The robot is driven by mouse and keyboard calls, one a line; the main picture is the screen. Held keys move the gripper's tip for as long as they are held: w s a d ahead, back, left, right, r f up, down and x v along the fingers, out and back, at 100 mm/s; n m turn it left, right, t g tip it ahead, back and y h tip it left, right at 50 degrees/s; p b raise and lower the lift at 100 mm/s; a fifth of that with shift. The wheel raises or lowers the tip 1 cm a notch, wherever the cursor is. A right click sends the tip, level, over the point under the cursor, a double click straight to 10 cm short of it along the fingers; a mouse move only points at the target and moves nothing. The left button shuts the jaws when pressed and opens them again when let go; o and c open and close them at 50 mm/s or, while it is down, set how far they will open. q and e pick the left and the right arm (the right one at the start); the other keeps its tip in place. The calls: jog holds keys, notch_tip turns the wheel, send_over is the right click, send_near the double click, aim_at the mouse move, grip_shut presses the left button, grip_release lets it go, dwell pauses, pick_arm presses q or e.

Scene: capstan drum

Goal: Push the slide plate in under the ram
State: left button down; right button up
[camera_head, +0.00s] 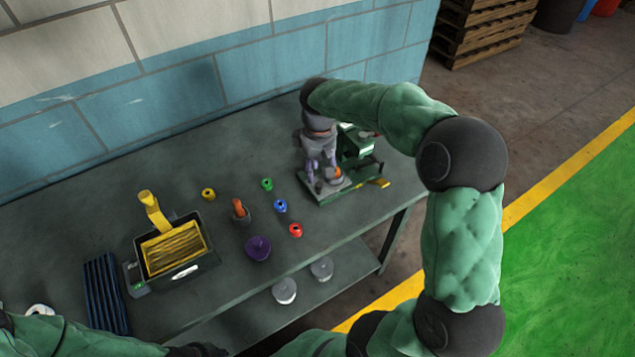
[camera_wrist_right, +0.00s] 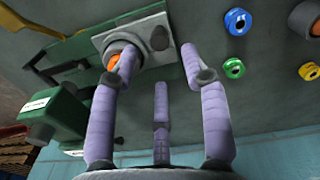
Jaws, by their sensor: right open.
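The slide plate (camera_head: 328,188) is a light grey plate on the green base of the press at the back right of the bench. In the right wrist view the plate (camera_wrist_right: 108,40) carries a ring with an orange piece (camera_wrist_right: 113,56) and has a dark round spot beside it. The green press body (camera_head: 356,143) stands just behind; the ram itself is hard to make out. My right gripper (camera_head: 322,178) is open, fingers pointing down over the plate. In its wrist view the three fingers (camera_wrist_right: 160,62) are spread and empty; one overlaps the orange piece, contact unclear.
Blue (camera_head: 280,206), green (camera_head: 267,184), red (camera_head: 295,230) and yellow (camera_head: 208,194) spools lie left of the press. A purple piece (camera_head: 258,248), a black box (camera_head: 146,264) and a dark ribbed mat (camera_head: 105,290) are further left. A yellow tab (camera_head: 380,183) sits at the base's right.

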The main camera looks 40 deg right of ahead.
aim_at(319, 184)
notch_tip(319, 184, down, 5)
jog(key=shift+f+b, duration=0.1)
jog(key=shift+b, duration=0.6)
grip_shut()
